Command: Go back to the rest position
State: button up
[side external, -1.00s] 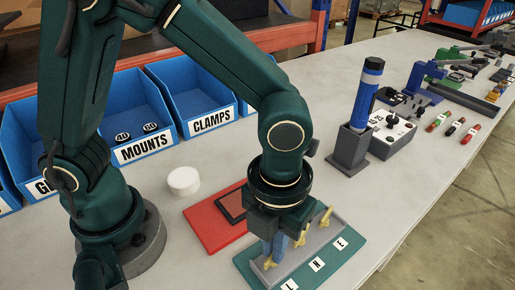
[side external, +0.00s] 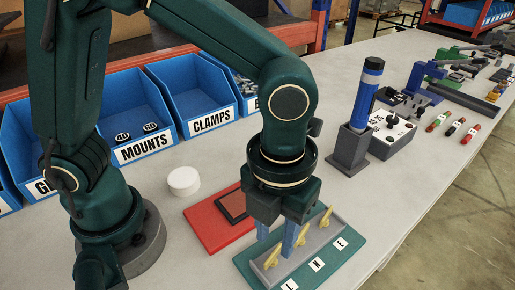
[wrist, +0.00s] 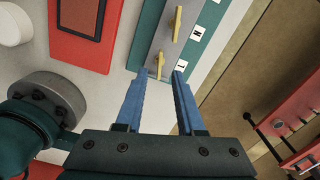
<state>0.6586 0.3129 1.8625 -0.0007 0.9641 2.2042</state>
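My gripper (side external: 275,246) points down above the near end of the switch panel, its blue fingers apart and nothing held. In the wrist view my gripper (wrist: 161,74) shows a clear gap between its fingertips, with one yellow lever between or just beyond them. The switch panel is a grey block (side external: 287,265) on a green base (side external: 345,242), with yellow levers (side external: 300,240) and white letter tags (side external: 317,264). Another yellow lever (wrist: 178,22) shows in the wrist view.
A red tray (side external: 203,222) with a dark inset and a white round puck (side external: 184,181) lie left of the panel. Blue bins (side external: 207,85) line the back. A grey control box (side external: 392,139) stands beside the tower. The table's front edge is close to the panel.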

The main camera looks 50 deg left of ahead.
jog(key=shift+r, duration=1.05)
jog(key=shift+w+a+r, duration=0.15)
jog(key=shift+w+a, duration=0.05)
jog(key=shift+w, duration=0.05)
jog(key=w+a+r+n+t+h, duration=0.1)
jog(key=a+r+n+t, duration=0.2)
jog(key=a+r+n, duration=0.55)
jog(key=s+a+f+n+t, duration=0.1)
jog(key=s+a+n, duration=0.1)
jog(key=n, duration=1)
jog(key=s+a+f+n+t+y, duration=0.1)
jog(key=a+n, duration=0.3)
jog(key=n, duration=0.8)
jog(key=shift+s+a+f+t, duration=0.25)
jog(key=shift+s+f+t, duration=0.05)
jog(key=shift+s+f, duration=0.3)
